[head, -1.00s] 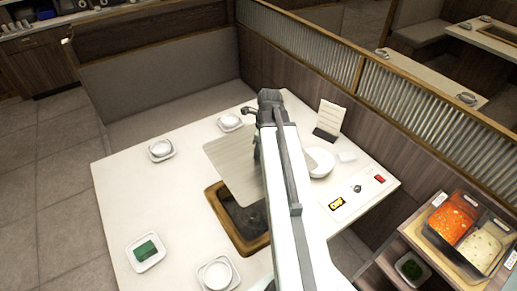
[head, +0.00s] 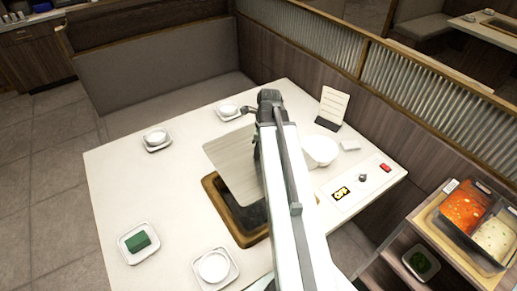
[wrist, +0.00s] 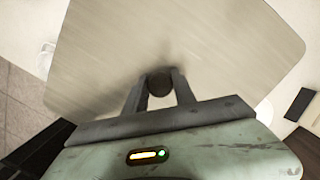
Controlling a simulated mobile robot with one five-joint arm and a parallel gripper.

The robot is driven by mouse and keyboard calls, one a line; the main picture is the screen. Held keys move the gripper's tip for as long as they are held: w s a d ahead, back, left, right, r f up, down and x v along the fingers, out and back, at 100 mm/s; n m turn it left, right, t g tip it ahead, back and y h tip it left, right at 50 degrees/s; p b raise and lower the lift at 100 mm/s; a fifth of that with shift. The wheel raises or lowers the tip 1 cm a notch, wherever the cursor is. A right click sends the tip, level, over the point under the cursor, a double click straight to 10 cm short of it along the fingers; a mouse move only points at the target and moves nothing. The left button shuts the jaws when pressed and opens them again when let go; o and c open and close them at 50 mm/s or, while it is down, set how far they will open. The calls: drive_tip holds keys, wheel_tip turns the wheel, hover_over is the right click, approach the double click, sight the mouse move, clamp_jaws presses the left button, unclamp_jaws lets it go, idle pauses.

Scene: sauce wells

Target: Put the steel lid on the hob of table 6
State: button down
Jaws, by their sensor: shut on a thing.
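The steel lid (head: 228,160) is a flat, brushed, square plate. In the wrist view the lid (wrist: 185,40) fills the top, and my gripper (wrist: 160,88) is shut on its dark round knob (wrist: 159,84). In the head view my arm hides the fingers and part of the lid. The lid hangs above the white table, over the far side of the hob (head: 218,200). The hob is a dark square recess with a wooden rim, its near part uncovered. The gap between lid and hob is hard to judge.
On the table (head: 180,200) are several white dishes, a green block on a plate (head: 138,241), a bowl (head: 322,150), a card stand (head: 333,106) and a control panel reading OFF (head: 341,193). A cart with food trays (head: 465,210) stands at right. A ribbed partition (head: 420,90) runs behind.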

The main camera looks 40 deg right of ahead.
wheel_tip(320, 180, down, 22)
drive_tip(key=b, duration=2.1)
drive_tip(key=shift+f+b, duration=0.25)
drive_tip(key=shift+b, duration=0.25)
drive_tip(key=shift+s, duration=0.1)
drive_tip(key=shift+c, duration=0.7)
unclamp_jaws()
wheel_tip(320, 180, up, 11)
drive_tip(key=p, duration=1.1)
